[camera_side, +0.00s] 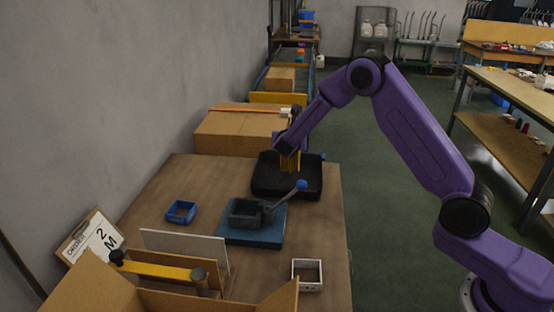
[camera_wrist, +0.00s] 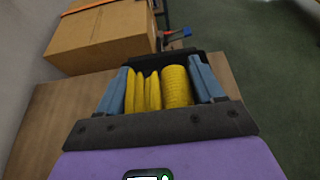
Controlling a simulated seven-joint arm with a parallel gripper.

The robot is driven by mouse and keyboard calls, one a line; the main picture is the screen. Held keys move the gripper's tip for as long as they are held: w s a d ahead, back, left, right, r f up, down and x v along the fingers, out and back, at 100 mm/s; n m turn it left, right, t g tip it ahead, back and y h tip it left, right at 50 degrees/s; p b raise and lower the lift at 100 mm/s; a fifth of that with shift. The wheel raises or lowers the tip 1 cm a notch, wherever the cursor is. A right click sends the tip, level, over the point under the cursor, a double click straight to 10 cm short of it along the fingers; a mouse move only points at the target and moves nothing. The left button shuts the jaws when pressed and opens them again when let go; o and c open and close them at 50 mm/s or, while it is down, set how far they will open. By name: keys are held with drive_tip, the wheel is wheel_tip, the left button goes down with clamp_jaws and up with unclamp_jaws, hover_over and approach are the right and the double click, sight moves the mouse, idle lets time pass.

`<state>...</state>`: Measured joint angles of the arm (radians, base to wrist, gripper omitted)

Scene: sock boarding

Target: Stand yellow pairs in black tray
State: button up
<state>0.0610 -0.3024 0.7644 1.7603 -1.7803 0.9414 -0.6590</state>
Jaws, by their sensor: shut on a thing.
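The black tray (camera_side: 265,190) sits at the far right of the wooden table; part of its dark rim also shows in the wrist view (camera_wrist: 190,51). My gripper (camera_side: 290,158) points down over the tray. In the wrist view, its two blue fingers (camera_wrist: 160,86) stand on either side of yellow ribbed sock fabric (camera_wrist: 176,86), with several upright yellow folds to its left. My gripper is shut on a yellow pair. In the side view, yellow (camera_side: 291,161) shows upright below the gripper, within the tray's outline. I cannot tell whether it touches the tray floor, or whether all the yellow is one pair.
A blue-based fixture (camera_side: 250,236) with a blue-knobbed lever (camera_side: 301,185) stands in front of the tray. A small blue bin (camera_side: 181,212), a white-rimmed box (camera_side: 307,274) and a white panel (camera_side: 185,245) are nearer. A cardboard box (camera_side: 235,133) lies behind the table.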

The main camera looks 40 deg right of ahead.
drive_tip(key=w+f, duration=0.8)
drive_tip(key=f, duration=0.2)
drive_tip(key=shift+w+d+f, duration=0.2)
drive_tip(key=shift+w+d, duration=0.05)
drive_tip(key=shift+f, duration=0.15)
drive_tip(key=o, duration=1.1)
drive_tip(key=v, duration=1.2)
